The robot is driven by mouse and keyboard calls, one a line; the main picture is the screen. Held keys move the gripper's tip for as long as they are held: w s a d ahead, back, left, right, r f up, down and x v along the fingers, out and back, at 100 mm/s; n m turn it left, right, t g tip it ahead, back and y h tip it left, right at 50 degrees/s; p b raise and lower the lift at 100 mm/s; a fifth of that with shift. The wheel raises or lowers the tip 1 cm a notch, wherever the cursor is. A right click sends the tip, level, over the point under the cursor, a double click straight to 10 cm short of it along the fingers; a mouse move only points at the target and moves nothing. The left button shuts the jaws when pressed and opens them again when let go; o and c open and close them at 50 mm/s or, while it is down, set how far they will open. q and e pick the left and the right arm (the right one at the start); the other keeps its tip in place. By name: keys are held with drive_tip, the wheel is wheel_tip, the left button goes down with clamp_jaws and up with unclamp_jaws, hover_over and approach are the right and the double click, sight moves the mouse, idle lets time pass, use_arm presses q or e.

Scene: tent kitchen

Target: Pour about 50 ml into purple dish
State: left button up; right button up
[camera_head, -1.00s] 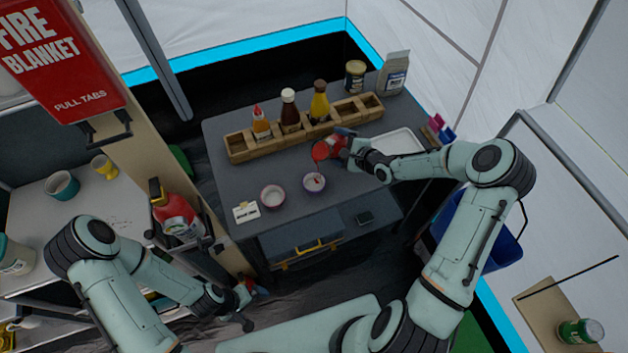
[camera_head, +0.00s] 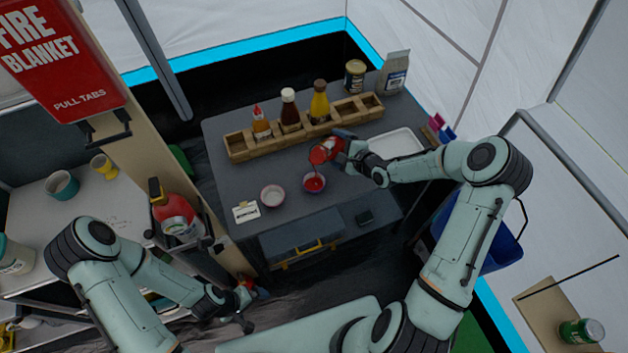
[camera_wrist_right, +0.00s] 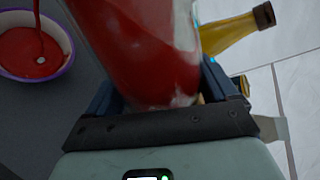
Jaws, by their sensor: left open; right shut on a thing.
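The purple dish (camera_head: 314,183) stands near the front edge of the dark counter. Red sauce covers its inside, and in the right wrist view the dish (camera_wrist_right: 66,66) has a red stream falling into it. My right gripper (camera_head: 345,143) is shut on a red sauce bottle (camera_head: 322,152), tilted with its mouth over the dish. The bottle (camera_wrist_right: 145,45) fills the middle of the right wrist view, with clear and red-smeared walls. My left gripper (camera_head: 251,290) is open and empty, low in front of the counter's left side.
A pinkish dish (camera_head: 272,195) stands left of the purple one, with a white card (camera_head: 246,212) beside it. A wooden rack (camera_head: 238,147) holds several bottles behind. A white tray (camera_head: 397,142) lies to the right.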

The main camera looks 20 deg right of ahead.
use_arm(q)
drive_tip(key=shift+s+f, duration=0.2)
drive_tip(key=shift+s, duration=0.05)
use_arm(e)
drive_tip(key=shift+w+a, duration=0.1)
drive_tip(key=shift+w, duration=0.05)
use_arm(q)
drive_tip(key=shift+s+f, duration=0.1)
drive_tip(key=shift+s, duration=0.05)
use_arm(e)
drive_tip(key=shift+w, duration=0.1)
drive_tip(key=shift+w+d+f+n+b, duration=0.1)
drive_tip(key=shift+d+n+b, duration=0.2)
drive_tip(key=shift+b, duration=0.15)
use_arm(q)
drive_tip(key=shift+s+f, duration=0.35)
drive_tip(key=shift+s, duration=0.1)
drive_tip(key=shift+s+f+b, duration=0.4)
drive_tip(key=shift+s+f, duration=0.05)
use_arm(e)
drive_tip(key=shift+w+d, duration=0.25)
drive_tip(key=shift+d, duration=0.05)
use_arm(q)
drive_tip(key=shift+s+f+g, duration=0.2)
drive_tip(key=shift+g, duration=0.1)
use_arm(e)
drive_tip(key=shift+w+d+t+h, duration=0.15)
drive_tip(key=shift+t+h, duration=0.15)
